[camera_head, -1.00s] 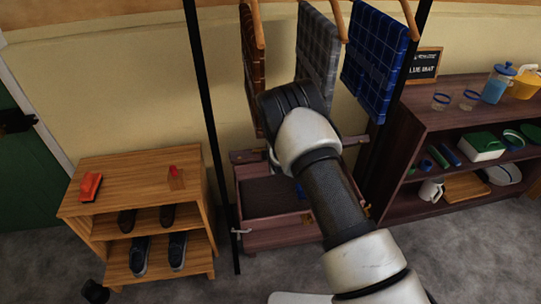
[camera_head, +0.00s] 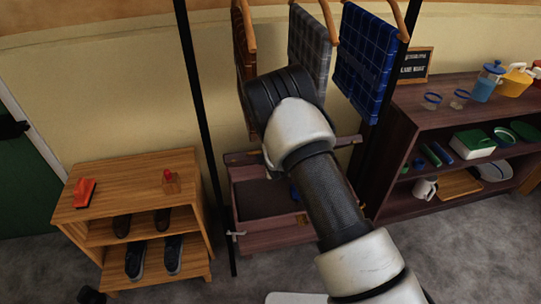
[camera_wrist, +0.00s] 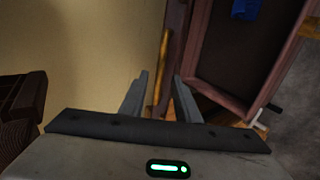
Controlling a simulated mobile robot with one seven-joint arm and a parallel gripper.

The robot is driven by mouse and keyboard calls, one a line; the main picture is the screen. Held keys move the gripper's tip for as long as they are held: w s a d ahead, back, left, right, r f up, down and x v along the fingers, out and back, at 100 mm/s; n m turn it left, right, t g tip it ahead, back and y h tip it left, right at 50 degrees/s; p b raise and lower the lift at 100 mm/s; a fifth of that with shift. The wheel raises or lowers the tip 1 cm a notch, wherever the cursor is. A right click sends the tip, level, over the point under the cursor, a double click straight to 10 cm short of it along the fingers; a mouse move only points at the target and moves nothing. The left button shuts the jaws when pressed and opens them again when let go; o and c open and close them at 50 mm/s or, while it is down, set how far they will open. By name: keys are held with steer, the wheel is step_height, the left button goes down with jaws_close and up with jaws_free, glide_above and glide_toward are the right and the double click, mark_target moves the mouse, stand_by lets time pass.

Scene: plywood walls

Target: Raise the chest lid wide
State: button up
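The reddish-brown chest (camera_head: 270,233) stands on the floor below the hanging cloths, in the middle of the head view. Its lid (camera_head: 242,158) is up, showing as a narrow strip behind the open box, partly hidden by my arm. A blue thing lies inside. In the wrist view the chest's dark interior (camera_wrist: 218,45) is at upper right, with a blue item (camera_wrist: 246,9). A thin brown edge, seemingly the lid (camera_wrist: 164,62), runs between the fingers of my gripper (camera_wrist: 160,84). The fingers are apart, with visible gaps beside that edge; contact is unclear. The head view hides my gripper.
Black rack posts (camera_head: 204,140) stand close beside the chest. Cloths, including a blue one (camera_head: 367,62), hang above it. A wooden shoe shelf (camera_head: 125,190) is at left. A dark shelf (camera_head: 420,108) with jugs and dishes is at right. Grey floor (camera_head: 455,265) is clear in front.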

steer(key=p+v, duration=0.1)
steer(key=v, duration=1.2)
steer(key=shift+d+r, duration=0.1)
steer(key=shift+c, duration=0.4)
